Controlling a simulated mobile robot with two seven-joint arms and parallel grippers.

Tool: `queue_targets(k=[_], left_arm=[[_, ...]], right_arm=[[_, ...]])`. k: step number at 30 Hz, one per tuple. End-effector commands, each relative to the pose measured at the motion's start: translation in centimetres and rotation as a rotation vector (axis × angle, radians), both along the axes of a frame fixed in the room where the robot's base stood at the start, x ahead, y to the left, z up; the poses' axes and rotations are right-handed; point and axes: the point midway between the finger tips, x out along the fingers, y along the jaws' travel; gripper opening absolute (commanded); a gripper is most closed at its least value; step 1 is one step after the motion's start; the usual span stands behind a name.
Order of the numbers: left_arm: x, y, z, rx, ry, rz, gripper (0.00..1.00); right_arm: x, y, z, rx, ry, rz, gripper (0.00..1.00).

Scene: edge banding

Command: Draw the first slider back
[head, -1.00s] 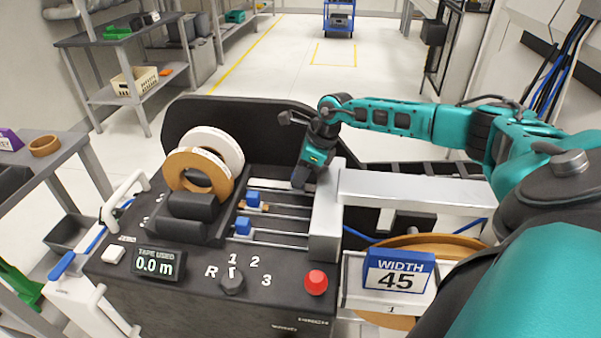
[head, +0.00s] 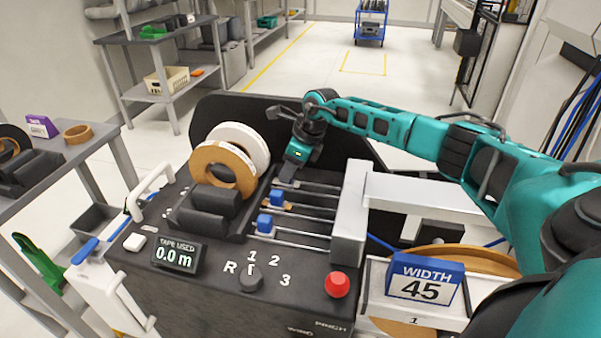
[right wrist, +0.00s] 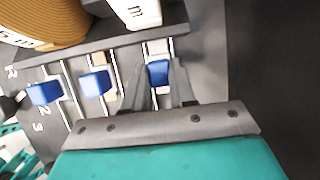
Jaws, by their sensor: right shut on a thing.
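My right gripper (head: 287,181) is at the far rail of the slider set, at the end by the tape rolls. It is shut on a blue slider block (right wrist: 158,73), which shows between the fingertips in the right wrist view. In the head view the gripper hides this block. Two other blue slider blocks, the middle one (head: 277,197) and the near one (head: 264,223), sit on their own rails, also toward the roll end. My left gripper is not in view.
A brown tape roll (head: 210,180) and a white roll (head: 252,143) stand just left of the rails. A silver bar (head: 351,205) closes the right end. A red button (head: 337,285), a dial (head: 251,279) and a "0.0 m" display (head: 175,256) are on the front panel.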

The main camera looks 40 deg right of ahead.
Motion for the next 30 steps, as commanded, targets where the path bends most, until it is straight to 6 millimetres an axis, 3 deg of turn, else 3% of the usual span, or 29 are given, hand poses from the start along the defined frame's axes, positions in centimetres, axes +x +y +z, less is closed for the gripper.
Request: queue_targets(k=[6, 7, 15, 23, 30], left_arm=[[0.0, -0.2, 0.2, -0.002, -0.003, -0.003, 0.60], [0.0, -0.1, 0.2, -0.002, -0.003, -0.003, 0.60], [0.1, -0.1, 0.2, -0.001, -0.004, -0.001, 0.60], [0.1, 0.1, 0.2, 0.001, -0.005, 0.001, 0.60], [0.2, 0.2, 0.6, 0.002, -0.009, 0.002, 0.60]], right_arm=[[0.4, 0.3, 0.3, 0.006, -0.015, 0.001, 0.00], [0.4, 0.4, 0.4, 0.006, -0.016, 0.001, 0.26], [0.3, 0.4, 0.3, 0.008, -0.014, 0.002, 0.51], [0.2, 0.2, 0.4, 0.004, -0.009, 0.001, 0.51], [-0.8, -0.7, 3.6, 0.002, -0.012, 0.001, 0.51]])
